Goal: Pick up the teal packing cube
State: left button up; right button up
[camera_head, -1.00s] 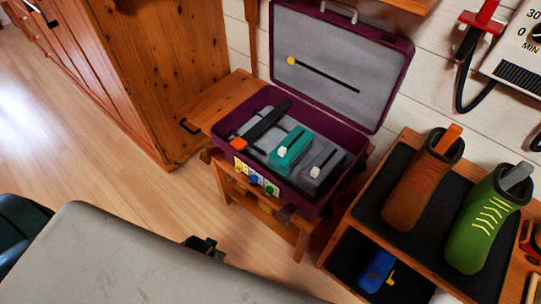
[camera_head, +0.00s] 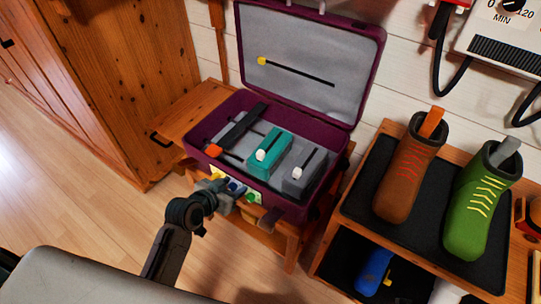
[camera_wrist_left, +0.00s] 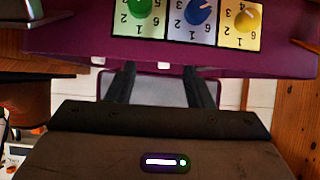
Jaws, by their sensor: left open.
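The teal packing cube (camera_head: 272,159) lies inside the open purple suitcase (camera_head: 328,204), between a dark strap on its left and a grey cube (camera_head: 303,180) on its right. It has a black zip with a white pull. My left gripper (camera_head: 214,186) is low in front of the suitcase's front wall, outside it and apart from the teal cube. In the left wrist view its two fingers (camera_wrist_left: 162,88) are spread with nothing held between them. That view shows the suitcase wall with green, blue and yellow dials (camera_wrist_left: 192,20); the teal cube is hidden there. My right gripper is out of view.
The suitcase stands on a wooden stand (camera_head: 190,107), its lid (camera_head: 300,90) raised at the back. A wooden shelf (camera_head: 330,222) at the right holds a brown boot (camera_head: 402,180) and a green boot (camera_head: 472,215), with a blue item below. A wooden cabinet (camera_head: 110,75) stands at left.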

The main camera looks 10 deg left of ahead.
pick_arm(q)
jog(key=t, duration=0.2)
send_near(258, 156)
jog(key=x, duration=0.8)
jog(key=shift+f, duration=0.1)
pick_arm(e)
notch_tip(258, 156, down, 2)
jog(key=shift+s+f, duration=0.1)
pick_arm(q)
grip_shut()
